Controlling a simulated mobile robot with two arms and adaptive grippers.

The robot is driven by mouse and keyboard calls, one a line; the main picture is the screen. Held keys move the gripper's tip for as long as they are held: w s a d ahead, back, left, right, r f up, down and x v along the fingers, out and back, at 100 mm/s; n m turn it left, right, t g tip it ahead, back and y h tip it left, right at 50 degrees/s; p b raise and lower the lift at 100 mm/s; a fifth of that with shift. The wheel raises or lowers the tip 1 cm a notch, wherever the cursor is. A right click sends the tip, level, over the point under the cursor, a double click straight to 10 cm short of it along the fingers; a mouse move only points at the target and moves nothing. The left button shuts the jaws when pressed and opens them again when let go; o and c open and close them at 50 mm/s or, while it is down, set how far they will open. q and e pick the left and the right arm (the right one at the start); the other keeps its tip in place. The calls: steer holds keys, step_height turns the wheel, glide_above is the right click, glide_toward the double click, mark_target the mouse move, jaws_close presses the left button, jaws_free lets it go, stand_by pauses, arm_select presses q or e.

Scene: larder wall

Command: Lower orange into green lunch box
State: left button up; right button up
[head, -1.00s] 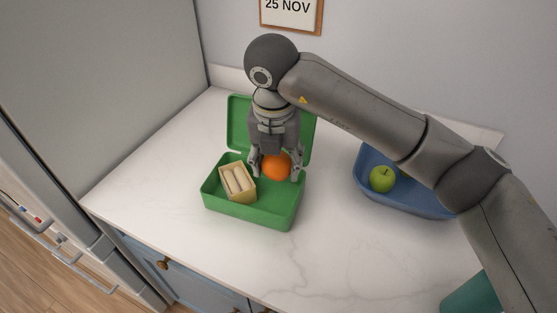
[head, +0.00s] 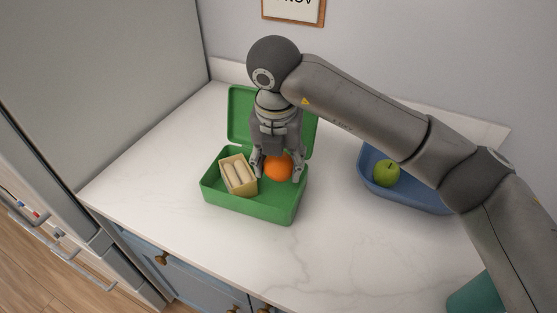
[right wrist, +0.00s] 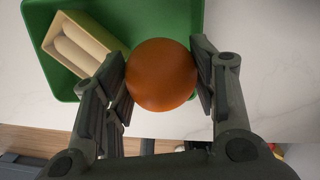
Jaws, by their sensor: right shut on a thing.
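The green lunch box (head: 253,207) stands open on the counter with its lid raised at the back. The orange (head: 278,168) is between the fingers of my right gripper (head: 278,172), over the right part of the box. In the right wrist view the orange (right wrist: 161,75) is gripped from both sides by the fingers (right wrist: 160,85), with the green box floor (right wrist: 140,22) behind it. I cannot tell whether the orange touches the floor of the box. A small tan carton with pale rolls (head: 238,176) sits in the left part of the box. My left gripper is not in view.
A blue bowl (head: 405,200) with a green apple (head: 386,173) stands to the right, partly behind my right arm. A teal object (head: 474,296) is at the lower right. A fridge (head: 100,90) borders the counter on the left. The front counter is clear.

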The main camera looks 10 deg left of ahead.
mark_target(279, 175)
steer(key=shift+f+b, duration=1.05)
steer(key=shift+f, duration=0.35)
steer(key=shift+f+b, duration=0.3)
steer(key=shift+f, duration=0.05)
steer(key=o, duration=1.2)
steer(key=shift+c, duration=0.2)
steer(key=shift+r, duration=0.1)
